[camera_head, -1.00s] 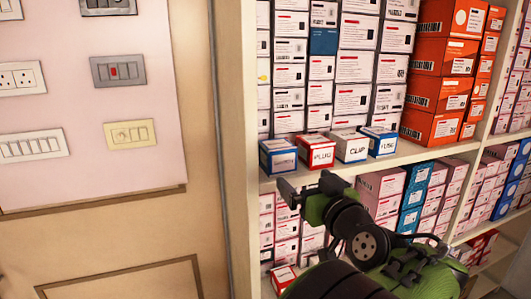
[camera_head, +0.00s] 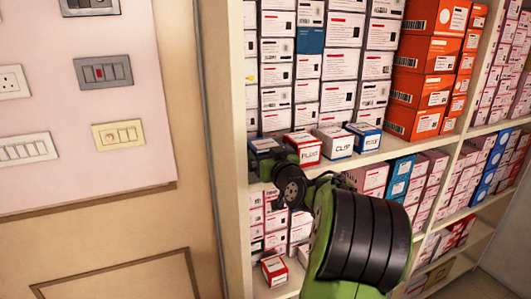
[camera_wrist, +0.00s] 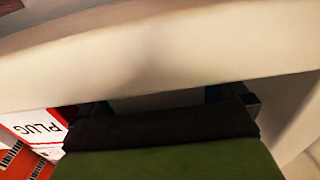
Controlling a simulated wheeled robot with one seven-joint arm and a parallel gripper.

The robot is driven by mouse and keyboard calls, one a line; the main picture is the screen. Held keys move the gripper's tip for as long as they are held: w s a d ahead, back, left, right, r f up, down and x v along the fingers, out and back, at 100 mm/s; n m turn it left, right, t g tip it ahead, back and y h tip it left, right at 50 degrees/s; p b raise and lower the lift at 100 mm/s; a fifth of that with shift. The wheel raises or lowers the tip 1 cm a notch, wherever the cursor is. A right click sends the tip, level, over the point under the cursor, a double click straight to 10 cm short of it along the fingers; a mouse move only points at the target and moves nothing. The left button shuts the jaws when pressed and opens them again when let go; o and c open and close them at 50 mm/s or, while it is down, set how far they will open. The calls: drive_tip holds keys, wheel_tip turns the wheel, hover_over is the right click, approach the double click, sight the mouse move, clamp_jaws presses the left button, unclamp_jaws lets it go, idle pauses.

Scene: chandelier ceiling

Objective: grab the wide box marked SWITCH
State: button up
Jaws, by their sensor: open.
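Four small boxes stand in a row at the front edge of a shelf in the head view. The leftmost is a blue and white box (camera_head: 263,143), wider than the others; its front is mostly hidden by my gripper and its label cannot be read. My gripper (camera_head: 266,158) is open right in front of this box, at shelf-edge height. Contact cannot be told. In the wrist view, my dark gripper (camera_wrist: 165,120) lies below the pale shelf edge, with a pale surface and blue bits between its jaws, mostly hidden.
To the right stand a red PLUG box (camera_head: 304,148), which also shows in the wrist view (camera_wrist: 38,128), a CLIP box (camera_head: 340,144) and a blue FUSE box (camera_head: 368,137). Stacked boxes fill the shelf behind. A pale upright shelf side (camera_head: 232,150) is close on the left.

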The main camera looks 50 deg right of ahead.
drive_tip(key=shift+a, duration=0.15)
drive_tip(key=shift+s, duration=0.1)
drive_tip(key=shift+c, duration=1.1)
drive_tip(key=c, duration=0.7)
